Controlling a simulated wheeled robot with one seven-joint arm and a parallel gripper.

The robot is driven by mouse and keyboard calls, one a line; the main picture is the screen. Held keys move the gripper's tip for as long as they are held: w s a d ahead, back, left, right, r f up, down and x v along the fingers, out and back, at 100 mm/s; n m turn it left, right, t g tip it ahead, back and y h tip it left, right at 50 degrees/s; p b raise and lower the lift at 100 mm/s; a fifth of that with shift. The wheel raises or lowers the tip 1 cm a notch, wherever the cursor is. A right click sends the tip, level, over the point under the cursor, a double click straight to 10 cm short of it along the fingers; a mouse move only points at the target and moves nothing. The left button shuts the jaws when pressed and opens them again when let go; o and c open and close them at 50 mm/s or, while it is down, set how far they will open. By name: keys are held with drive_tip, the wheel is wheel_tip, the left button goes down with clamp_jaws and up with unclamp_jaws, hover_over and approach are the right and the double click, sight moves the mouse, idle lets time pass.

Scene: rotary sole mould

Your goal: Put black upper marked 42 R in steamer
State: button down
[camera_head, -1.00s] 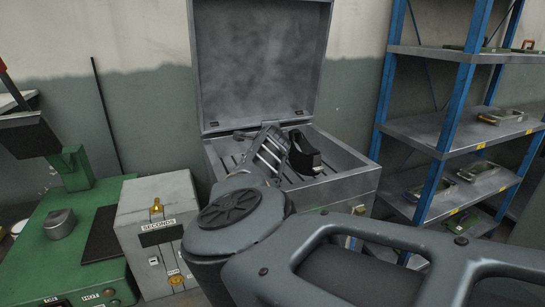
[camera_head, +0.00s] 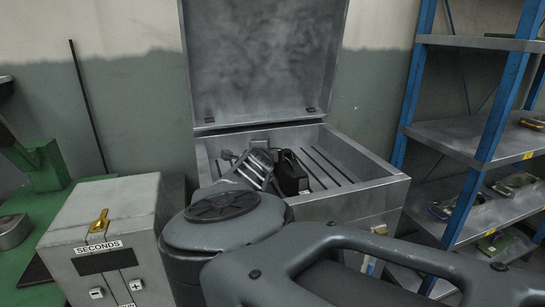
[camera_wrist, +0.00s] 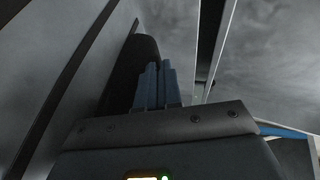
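The steamer (camera_head: 362,190) is a grey metal box with its lid (camera_head: 265,60) raised and a slatted floor inside. A black upper (camera_head: 291,176) is inside the steamer's opening, roughly upright, over the slats. I cannot tell whether it touches them. My gripper (camera_head: 266,160) reaches into the box from the front left, against the upper's left side. In the wrist view the two blue-grey fingers (camera_wrist: 156,86) are close together, with the dark upper (camera_wrist: 128,72) right at them. They appear shut on its edge. Any marking on the upper is not readable.
A grey timer box (camera_head: 105,225) marked SECONDS stands left of the steamer, near a green machine (camera_head: 50,200). A blue-framed shelf (camera_head: 487,95) with several items stands close on the right. The slats right of the upper are clear.

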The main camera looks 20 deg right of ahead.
drive_tip(key=shift+a, duration=0.15)
drive_tip(key=shift+f, duration=0.2)
drive_tip(key=c, duration=1.3)
unclamp_jaws()
drive_tip(key=shift+s, duration=0.1)
